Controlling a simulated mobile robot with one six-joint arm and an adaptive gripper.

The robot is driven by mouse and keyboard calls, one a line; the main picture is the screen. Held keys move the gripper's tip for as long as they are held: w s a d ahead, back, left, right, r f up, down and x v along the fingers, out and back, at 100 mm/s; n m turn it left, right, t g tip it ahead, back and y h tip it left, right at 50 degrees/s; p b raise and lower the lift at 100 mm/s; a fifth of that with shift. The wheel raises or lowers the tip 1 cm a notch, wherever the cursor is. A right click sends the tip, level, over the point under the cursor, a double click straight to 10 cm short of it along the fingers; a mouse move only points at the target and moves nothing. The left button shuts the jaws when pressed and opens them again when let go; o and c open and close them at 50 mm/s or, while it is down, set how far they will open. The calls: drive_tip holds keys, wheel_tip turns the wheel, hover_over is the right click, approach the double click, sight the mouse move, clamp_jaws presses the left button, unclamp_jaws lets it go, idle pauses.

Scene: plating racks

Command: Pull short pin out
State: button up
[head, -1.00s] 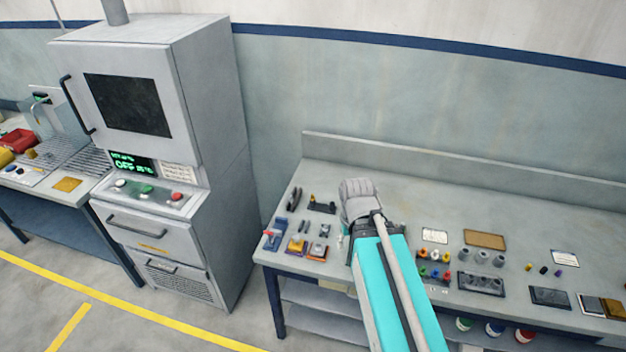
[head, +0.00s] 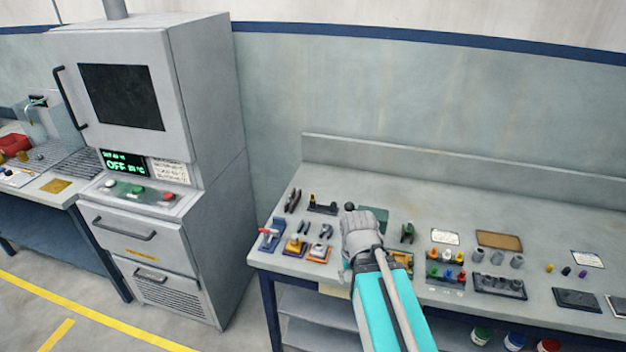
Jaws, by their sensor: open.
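No pin can be singled out as the short pin at this size. Small fixtures stand at the left end of the bench: a blue one with a red part (head: 270,234), a yellow one (head: 294,247), an orange one (head: 319,251) and a black one with a small yellow upright piece (head: 322,207). Another yellow fixture (head: 402,260) is partly hidden behind my arm.
A dark green plate (head: 375,217) and a black knob (head: 349,206) sit behind my wrist. To the right are coloured pegs (head: 447,254), grey cylinders (head: 498,258) and a dark block (head: 498,284). A grey oven cabinet (head: 172,130) stands left. The bench's back strip is clear.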

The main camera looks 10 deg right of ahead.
wheel_tip(320, 180, down, 3)
drive_tip(key=shift+f+b, duration=0.1)
drive_tip(key=shift+b, duration=0.95)
drive_tip(key=shift+s, duration=0.15)
